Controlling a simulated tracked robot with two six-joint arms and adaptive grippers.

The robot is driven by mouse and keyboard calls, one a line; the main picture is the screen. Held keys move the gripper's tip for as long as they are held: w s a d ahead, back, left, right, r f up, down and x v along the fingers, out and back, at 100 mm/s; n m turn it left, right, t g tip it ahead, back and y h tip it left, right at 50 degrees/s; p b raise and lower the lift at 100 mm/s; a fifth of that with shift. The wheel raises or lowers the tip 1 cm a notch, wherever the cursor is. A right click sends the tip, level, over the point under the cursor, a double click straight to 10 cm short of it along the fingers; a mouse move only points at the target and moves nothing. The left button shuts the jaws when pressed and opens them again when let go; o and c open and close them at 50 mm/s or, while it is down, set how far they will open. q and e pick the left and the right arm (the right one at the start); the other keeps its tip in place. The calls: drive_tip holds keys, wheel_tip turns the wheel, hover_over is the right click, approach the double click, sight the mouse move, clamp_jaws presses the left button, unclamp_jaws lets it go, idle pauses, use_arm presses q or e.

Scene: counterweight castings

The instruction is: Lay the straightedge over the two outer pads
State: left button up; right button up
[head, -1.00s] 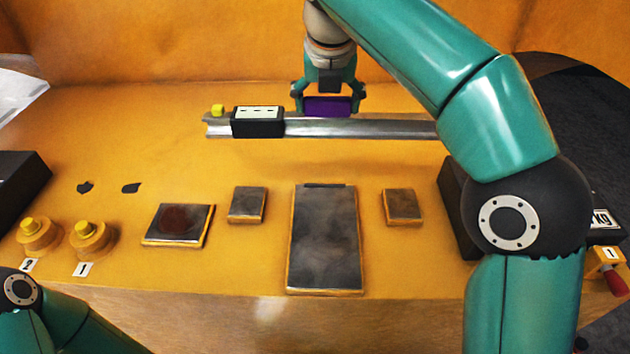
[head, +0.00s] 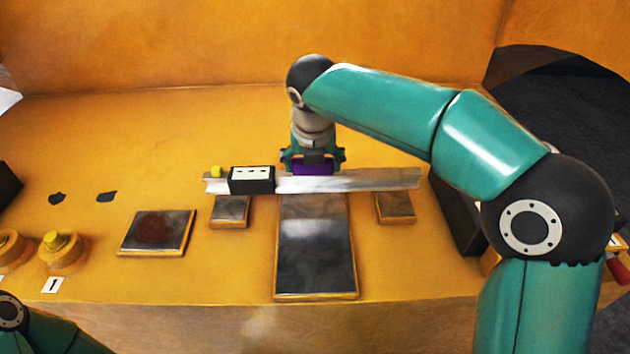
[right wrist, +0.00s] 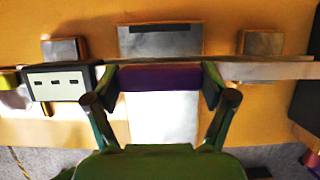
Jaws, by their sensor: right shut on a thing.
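The straightedge (head: 365,180) is a long silvery bar with a purple grip (right wrist: 160,77), a black box with a white face (head: 251,180) and a yellow knob at its left end. My right gripper (head: 313,164) is shut on the purple grip. The bar runs left to right across the far edges of the small left pad (head: 230,211) and small right pad (head: 396,209) in the head view. Between them lies a large dark plate (head: 316,255). I cannot tell whether the bar touches the pads. My left gripper is out of view.
A square plate with a reddish-brown patch (head: 157,232) lies left of the pads. A yellow-knobbed round piece (head: 62,252) stands farther left, near two dark flat scraps. A dark block (head: 456,215) stands at right. The table behind the bar is clear.

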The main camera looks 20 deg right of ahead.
sight(313, 175)
drive_tip(key=shift+f+b, duration=0.3)
drive_tip(key=shift+f, duration=1.8)
drive_tip(key=o, duration=1.6)
drive_tip(key=p+v, duration=0.1)
drive_tip(key=v, duration=1.1)
drive_tip(key=shift+s, duration=0.15)
